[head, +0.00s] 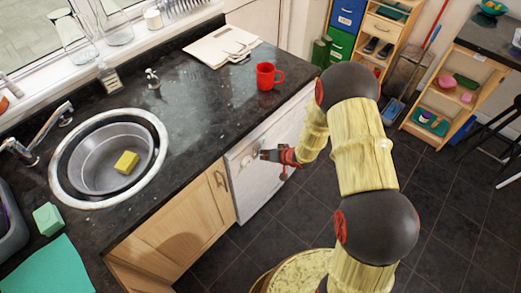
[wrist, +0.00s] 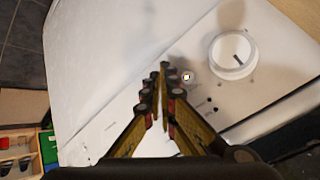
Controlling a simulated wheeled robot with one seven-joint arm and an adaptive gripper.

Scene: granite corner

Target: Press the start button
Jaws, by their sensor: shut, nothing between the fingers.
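A white appliance (head: 248,185) stands under the dark counter, and its white front fills much of the wrist view (wrist: 110,50). A small round button (wrist: 187,77) with a pale yellowish centre sits on its panel, probably the start button. My gripper (wrist: 165,72) is shut and empty, with its fingertips just left of this button in the wrist view. I cannot tell whether the fingertips touch the panel. In the head view my gripper (head: 268,155) is at the upper front of the appliance, and the button cannot be made out there.
A white round dial (wrist: 232,57) is on the panel right of the button. A red mug (head: 266,77) stands on the counter (head: 190,95) above. The wooden cabinet (head: 185,215) is left of the appliance. Dark floor tiles (head: 440,225) lie open to the right.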

